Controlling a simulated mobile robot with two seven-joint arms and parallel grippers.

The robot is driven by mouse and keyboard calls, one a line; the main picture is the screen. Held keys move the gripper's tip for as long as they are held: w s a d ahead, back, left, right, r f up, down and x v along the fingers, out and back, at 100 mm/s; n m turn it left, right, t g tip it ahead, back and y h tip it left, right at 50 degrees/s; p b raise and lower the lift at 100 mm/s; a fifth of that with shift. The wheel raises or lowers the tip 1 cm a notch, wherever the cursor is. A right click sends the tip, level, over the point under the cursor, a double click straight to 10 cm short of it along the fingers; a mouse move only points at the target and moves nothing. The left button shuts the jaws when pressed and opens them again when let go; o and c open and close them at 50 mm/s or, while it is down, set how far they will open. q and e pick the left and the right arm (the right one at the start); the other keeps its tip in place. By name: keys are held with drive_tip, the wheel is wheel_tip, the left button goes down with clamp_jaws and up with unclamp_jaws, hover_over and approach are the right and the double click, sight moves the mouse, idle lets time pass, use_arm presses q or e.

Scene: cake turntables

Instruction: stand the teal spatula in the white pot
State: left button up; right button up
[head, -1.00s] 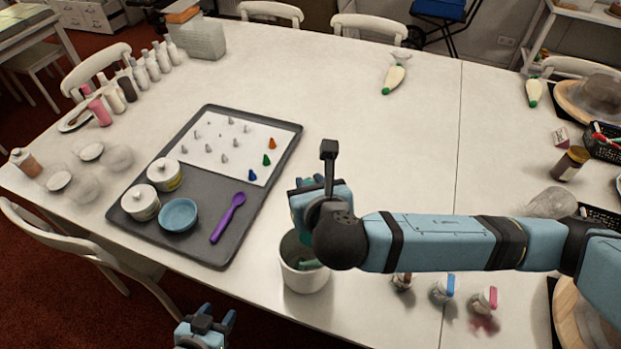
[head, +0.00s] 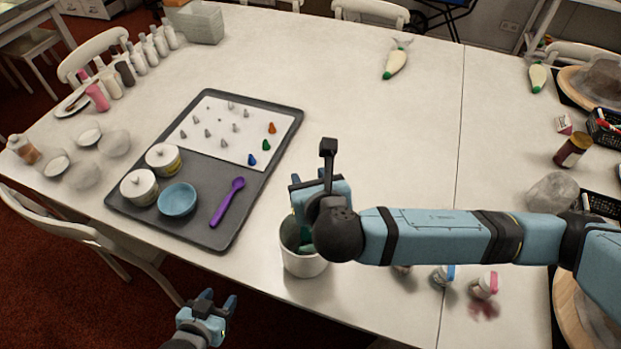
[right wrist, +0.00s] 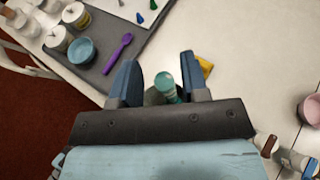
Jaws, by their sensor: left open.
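The white pot (head: 303,264) stands on the table near its front edge. The teal spatula (head: 304,246) shows as a dark teal piece inside the pot's mouth; my right arm hides part of it. In the right wrist view, the spatula's rounded teal end (right wrist: 165,84) points up between the fingers, nearer the right one, with a gap on the left. My right gripper (head: 308,188) is over the pot and looks open around the spatula. My left gripper (head: 216,306) is open and empty, off the table's front edge.
A dark tray (head: 215,232) left of the pot holds a purple spoon (head: 228,202), a blue bowl (head: 178,200) and white jars (head: 140,187). Small jars (head: 484,285) stand right of the pot. A chair (head: 95,240) is at the front left. The table's middle is clear.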

drive_tip(key=shift+o, duration=0.7)
drive_tip(key=shift+s, duration=0.1)
drive_tip(key=v, duration=1.3)
drive_tip(key=shift+s+r, duration=0.15)
drive_tip(key=shift+s, duration=0.2)
